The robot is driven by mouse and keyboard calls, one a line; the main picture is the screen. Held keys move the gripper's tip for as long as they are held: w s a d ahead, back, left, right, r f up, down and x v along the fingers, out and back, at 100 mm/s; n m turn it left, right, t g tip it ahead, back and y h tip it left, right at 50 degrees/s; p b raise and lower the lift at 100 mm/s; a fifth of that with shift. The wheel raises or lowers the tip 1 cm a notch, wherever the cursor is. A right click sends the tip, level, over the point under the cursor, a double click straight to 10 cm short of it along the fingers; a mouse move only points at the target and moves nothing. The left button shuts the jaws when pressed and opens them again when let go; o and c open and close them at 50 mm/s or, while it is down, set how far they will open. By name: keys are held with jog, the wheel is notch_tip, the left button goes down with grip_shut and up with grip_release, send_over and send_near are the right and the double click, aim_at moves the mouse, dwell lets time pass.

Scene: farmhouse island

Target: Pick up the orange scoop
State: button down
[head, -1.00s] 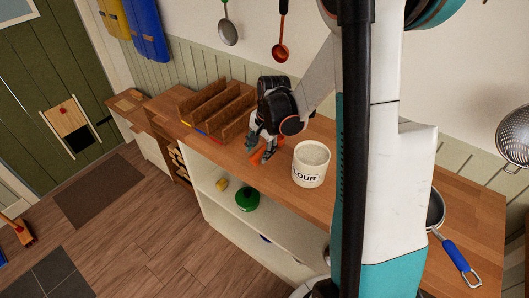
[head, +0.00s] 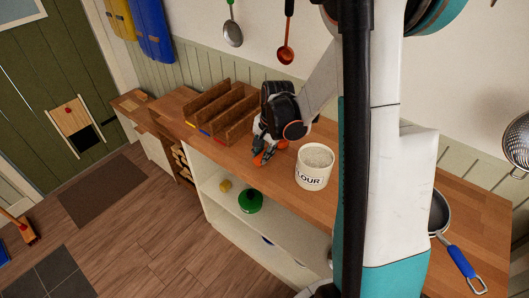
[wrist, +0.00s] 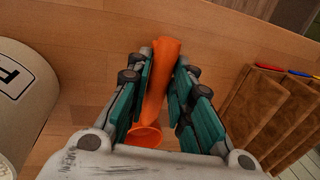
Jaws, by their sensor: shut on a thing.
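The orange scoop (wrist: 154,92) lies between the teal finger pads of my gripper (wrist: 161,95) in the wrist view. Its round end is toward the palm and its other end points away, over the wooden counter. In the head view, a small part of the orange scoop (head: 258,160) shows under my gripper (head: 264,152). My gripper is shut on it, low over the counter. I cannot tell if the scoop touches the wood.
A white flour crock (head: 314,169) stands just right of my gripper. A brown wooden divided rack (head: 240,125) is close on the left. A pan with a blue handle (head: 462,263) sits farther right. The counter's front edge (wrist: 232,20) is near.

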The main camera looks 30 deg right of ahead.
notch_tip(320, 180, up, 20)
jog(key=p, duration=0.5)
jog(key=shift+f, duration=0.15)
jog(key=c, duration=2.3)
grip_release()
grip_shut()
